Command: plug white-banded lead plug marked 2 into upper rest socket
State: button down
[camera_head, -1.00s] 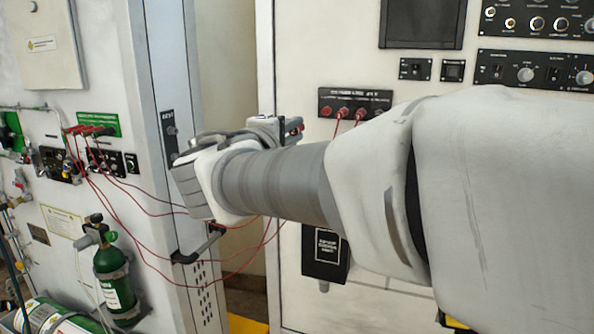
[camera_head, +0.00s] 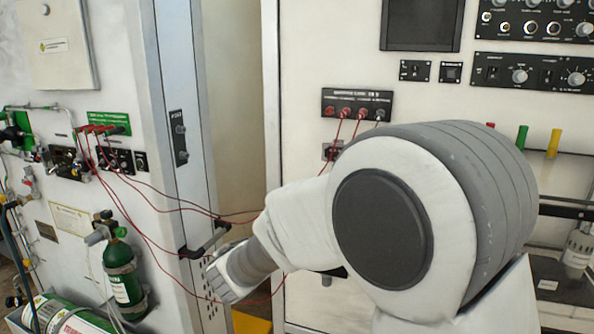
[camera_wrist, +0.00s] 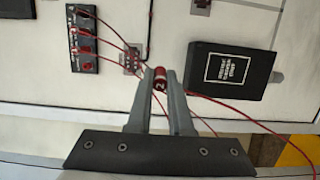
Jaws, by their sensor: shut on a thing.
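My gripper (camera_wrist: 159,78) is shut on a red plug (camera_wrist: 160,84) with a pale band marked 2, shown end-on between the fingers in the wrist view. A red lead trails from near it to the lower right. In the head view my own arm hides the gripper and the held plug. The black rest strip (camera_head: 178,144) stands on the narrow face of the left cabinet. Its upper rest socket (camera_head: 180,129) and lower socket (camera_head: 183,157) show clear of my arm. I see no plug in either.
A black socket panel (camera_head: 357,105) on the right cabinet has red leads plugged in; it also shows in the wrist view (camera_wrist: 82,40). A black box (camera_wrist: 232,72) is beside it. Red leads cross the gap between cabinets. A black handle (camera_head: 205,242) juts out below the rest strip.

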jog(key=s+d+f, duration=0.2)
jog(key=d+f, duration=0.1)
jog(key=f, duration=0.5)
jog(key=s+d+f+y, duration=0.1)
jog(key=d+f, duration=0.3)
jog(key=f, duration=0.5)
jog(key=s+d+f+n, duration=0.1)
jog(key=s+d+f, duration=0.2)
jog(key=f, duration=0.5)
jog(key=shift+s+d+f+t+y+p, duration=0.2)
jog(key=shift+d+t+y+p, duration=0.1)
jog(key=shift+d+t+p, duration=0.1)
